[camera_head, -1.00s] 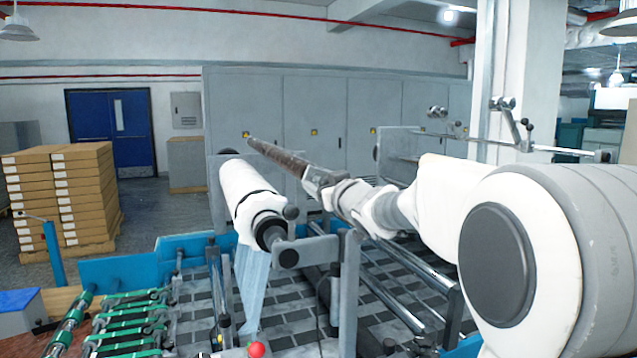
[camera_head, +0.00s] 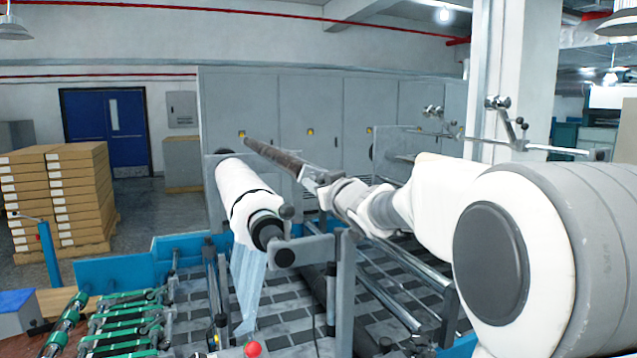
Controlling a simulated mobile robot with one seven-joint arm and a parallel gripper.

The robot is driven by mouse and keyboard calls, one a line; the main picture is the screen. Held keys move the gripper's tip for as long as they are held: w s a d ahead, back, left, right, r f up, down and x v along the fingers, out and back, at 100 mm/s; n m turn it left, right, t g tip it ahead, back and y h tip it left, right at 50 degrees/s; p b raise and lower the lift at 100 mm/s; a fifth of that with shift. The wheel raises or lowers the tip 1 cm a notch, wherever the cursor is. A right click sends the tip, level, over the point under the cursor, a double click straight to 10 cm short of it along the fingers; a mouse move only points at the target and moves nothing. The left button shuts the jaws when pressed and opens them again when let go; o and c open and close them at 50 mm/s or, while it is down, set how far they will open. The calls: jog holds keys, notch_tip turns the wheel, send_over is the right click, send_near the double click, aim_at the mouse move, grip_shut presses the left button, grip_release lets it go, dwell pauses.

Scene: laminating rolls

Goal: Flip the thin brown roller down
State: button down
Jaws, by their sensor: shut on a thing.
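The thin brown roller (camera_head: 272,154) is a long, slim bar that slants from the upper left down toward my gripper (camera_head: 318,180). It is raised, with its far end above and behind the large white roll. My gripper is shut on the near end of the brown roller. The fingertips are small and partly hidden by my wrist. My white arm comes in from the right. The white film roll (camera_head: 240,190) lies to the left of my gripper on its dark core, and a bluish film sheet (camera_head: 249,285) hangs from it.
The machine has grey uprights (camera_head: 345,290), metal bars (camera_head: 390,295) and a blue side frame (camera_head: 120,268). A red knob (camera_head: 253,348) is at the bottom. Green conveyor rollers (camera_head: 120,320) are at lower left. Stacked boxes (camera_head: 60,195) stand on the far-left floor. Grey cabinets (camera_head: 315,110) line the back.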

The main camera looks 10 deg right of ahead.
dwell(0.8)
jog(key=f+b, duration=0.1)
jog(key=f, duration=0.1)
jog(key=a+f+b, duration=0.1)
jog(key=b, duration=0.1)
jog(key=f+b, duration=0.2)
jog(key=shift+s+a+f, duration=0.15)
jog(key=shift+a+f, duration=0.1)
jog(key=shift+f, duration=0.1)
jog(key=c, duration=0.5)
grip_release()
jog(key=shift+r, duration=0.1)
jog(key=s+d, duration=0.1)
jog(key=s, duration=0.4)
jog(key=s+d, duration=0.1)
jog(key=s, duration=0.5)
jog(key=s+d, duration=0.1)
jog(key=s, duration=0.5)
jog(key=shift+s+d, duration=0.1)
jog(key=shift+d, duration=0.15)
